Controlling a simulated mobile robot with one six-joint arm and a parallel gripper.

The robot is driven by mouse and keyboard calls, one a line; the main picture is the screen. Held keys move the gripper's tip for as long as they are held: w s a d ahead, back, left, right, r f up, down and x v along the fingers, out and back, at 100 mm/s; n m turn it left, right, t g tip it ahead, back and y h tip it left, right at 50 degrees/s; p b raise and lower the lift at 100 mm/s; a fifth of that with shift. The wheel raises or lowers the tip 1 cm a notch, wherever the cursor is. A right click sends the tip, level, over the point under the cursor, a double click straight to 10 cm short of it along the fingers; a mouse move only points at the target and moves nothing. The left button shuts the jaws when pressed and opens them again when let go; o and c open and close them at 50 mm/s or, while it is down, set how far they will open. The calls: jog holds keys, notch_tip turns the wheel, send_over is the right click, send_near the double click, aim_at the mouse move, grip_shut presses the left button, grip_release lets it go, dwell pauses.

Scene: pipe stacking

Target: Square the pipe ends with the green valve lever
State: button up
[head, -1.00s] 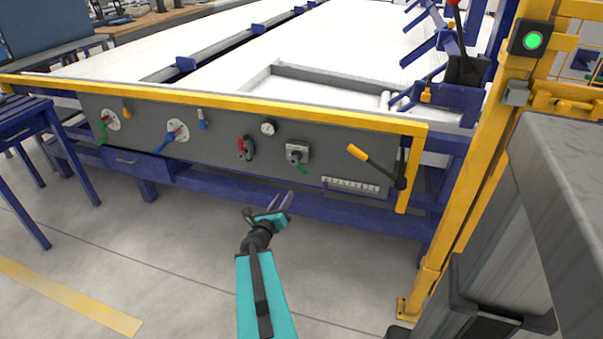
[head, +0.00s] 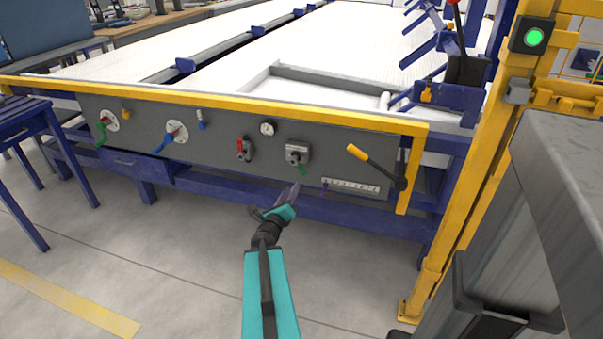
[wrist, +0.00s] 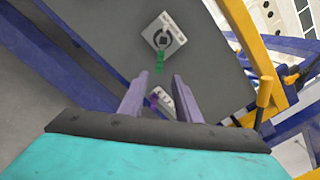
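A small green lever (head: 302,169) hangs below a square grey valve plate (head: 297,152) on the grey front panel. In the wrist view the green lever (wrist: 158,66) shows just beyond my fingertips, with the square valve (wrist: 163,38) above it. Another green lever (head: 102,134) is on a round dial at the panel's left. My gripper (head: 294,189) is in front of and below the panel valve. In the wrist view its two purple fingers (wrist: 163,78) are apart with nothing between them. It appears not to touch the lever. No clear pipe ends show.
A yellow-handled lever (head: 372,163) and a white scale strip (head: 350,185) are right of the valve. A red-handled lever (head: 244,148) is to its left. A yellow rail (head: 220,100) tops the panel, and a yellow post (head: 478,170) stands at right.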

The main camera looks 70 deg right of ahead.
aim_at(301, 172)
jog(key=shift+w+d+f+b, duration=0.1)
jog(key=shift+d+f+b, duration=0.1)
jog(key=shift+d+b, duration=1.9)
jog(key=shift+a+b, duration=0.5)
jog(key=shift+b, duration=0.7)
jog(key=d+b, duration=0.1)
jog(key=b, duration=0.4)
jog(key=shift+d, duration=0.35)
jog(key=shift+w+d+r+b, duration=0.15)
jog(key=shift+d+b, duration=0.45)
jog(key=shift+d, duration=1.5)
jog(key=shift+w+d+b, duration=0.15)
jog(key=shift+d+b, duration=0.4)
jog(key=shift+d, duration=1.55)
jog(key=shift+c, duration=0.3)
grip_shut()
